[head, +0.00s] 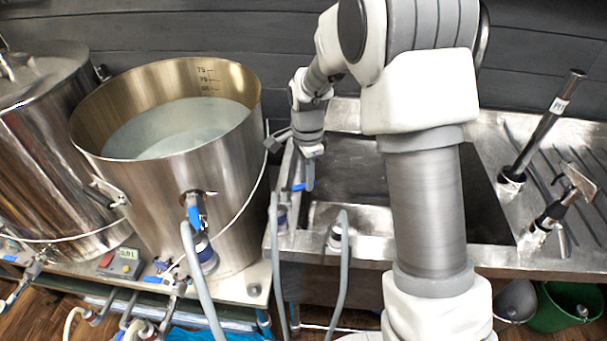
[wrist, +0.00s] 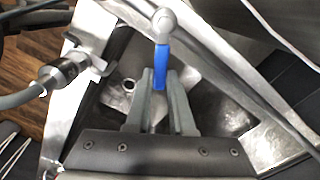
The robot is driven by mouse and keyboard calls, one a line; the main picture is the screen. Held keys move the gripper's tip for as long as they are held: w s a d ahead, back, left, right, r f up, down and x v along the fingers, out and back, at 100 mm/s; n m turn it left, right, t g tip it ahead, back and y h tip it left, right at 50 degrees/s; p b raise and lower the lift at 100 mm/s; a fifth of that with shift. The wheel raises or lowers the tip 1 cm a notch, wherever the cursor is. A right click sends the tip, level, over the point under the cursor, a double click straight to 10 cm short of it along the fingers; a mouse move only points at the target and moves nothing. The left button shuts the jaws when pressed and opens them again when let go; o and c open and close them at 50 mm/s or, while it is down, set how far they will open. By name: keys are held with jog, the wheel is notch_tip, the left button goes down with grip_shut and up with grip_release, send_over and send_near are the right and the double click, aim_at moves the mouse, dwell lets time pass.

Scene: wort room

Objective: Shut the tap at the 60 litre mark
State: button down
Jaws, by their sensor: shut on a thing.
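The steel kettle (head: 165,185) stands open at left with pale liquid (head: 180,127) inside. Its inner wall carries a scale (head: 207,78); the top figure looks like 75, and the lower ones are too small to read surely. The liquid's far edge lies just below the lowest mark I see. My gripper (head: 309,178) is at the sink's left edge, by a tap with a blue lever (head: 297,187). In the wrist view my gripper (wrist: 160,80) is shut on this blue lever (wrist: 161,65), which hangs from a grey pivot.
A second, lidded kettle (head: 50,150) stands at far left. Another blue-handled valve (head: 194,214) with a grey hose is on the open kettle's front. The sink (head: 375,252) lies beside my gripper. Hoses (head: 279,265) run in front of it. A green bucket (head: 565,305) stands lower right.

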jog(key=shift+s+d+m+p, duration=0.1)
jog(key=shift+s+m+p, duration=0.5)
jog(key=shift+m, duration=0.9)
jog(key=shift+s+m+p, duration=0.15)
jog(key=shift+s+m, duration=0.7)
jog(key=shift+m, duration=0.65)
jog(key=shift+s, duration=0.1)
jog(key=c, duration=0.8)
grip_release()
notch_tip(320, 180, up, 18)
jog(key=shift+f+p, duration=0.25)
jog(key=shift+p, duration=0.8)
